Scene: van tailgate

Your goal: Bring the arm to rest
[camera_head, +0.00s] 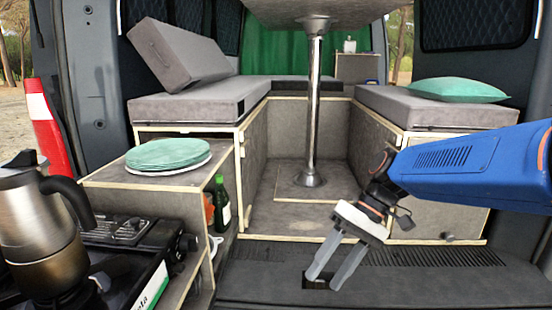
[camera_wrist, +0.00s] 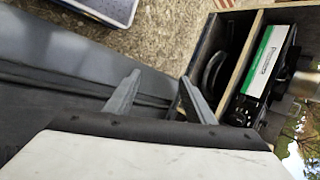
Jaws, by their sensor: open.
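My blue arm (camera_head: 470,168) reaches in from the right in the head view. My gripper (camera_head: 336,268) hangs at its end, pointing down and a little left over the dark van floor near the tailgate. Its two grey fingers are apart with nothing between them. In the wrist view my gripper (camera_wrist: 160,95) also shows open and empty, with the dark sill and gravel ground behind its fingers.
Teal plates (camera_head: 168,152) sit on a wooden cabinet (camera_head: 140,184). A green bottle (camera_head: 222,203) stands in the shelf. A metal table post (camera_head: 313,110) rises mid-van. A traffic cone (camera_head: 45,130) stands outside.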

